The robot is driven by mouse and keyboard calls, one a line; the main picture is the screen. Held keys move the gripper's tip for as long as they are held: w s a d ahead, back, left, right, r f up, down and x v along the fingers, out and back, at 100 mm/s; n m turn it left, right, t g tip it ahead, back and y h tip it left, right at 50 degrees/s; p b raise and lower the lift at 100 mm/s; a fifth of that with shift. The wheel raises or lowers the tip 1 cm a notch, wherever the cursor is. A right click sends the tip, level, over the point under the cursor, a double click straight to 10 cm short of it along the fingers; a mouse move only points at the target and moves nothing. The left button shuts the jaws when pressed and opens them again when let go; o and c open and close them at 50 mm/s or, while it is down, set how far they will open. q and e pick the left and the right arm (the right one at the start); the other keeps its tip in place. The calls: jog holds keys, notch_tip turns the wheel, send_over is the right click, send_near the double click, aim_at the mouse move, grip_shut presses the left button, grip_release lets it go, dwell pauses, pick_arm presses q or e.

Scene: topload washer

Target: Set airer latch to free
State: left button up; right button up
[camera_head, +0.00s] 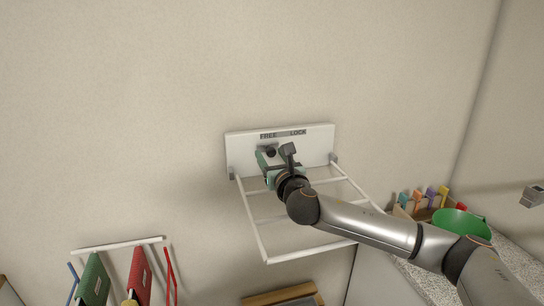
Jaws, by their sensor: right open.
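The airer is a white folding rack (256,222) hinged to a white wall plate (318,146). The plate carries the labels FREE on the left and LOCK on the right. A dark latch knob (271,152) shows just below the FREE label. My right gripper (270,155) is at the plate, open, with its fingers beside the knob; I cannot tell whether they touch it. My right arm comes in from the lower right and passes in front of the rack, hiding part of it. My left gripper is not in view.
At the lower left a white rail (117,244) stands out over green and red items. The wall above the plate is clear.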

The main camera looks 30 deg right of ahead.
jog(key=shift+s, duration=0.1)
jog(key=b+v, duration=0.2)
jog(key=v, duration=1)
jog(key=shift+s, duration=0.15)
dwell(0.3)
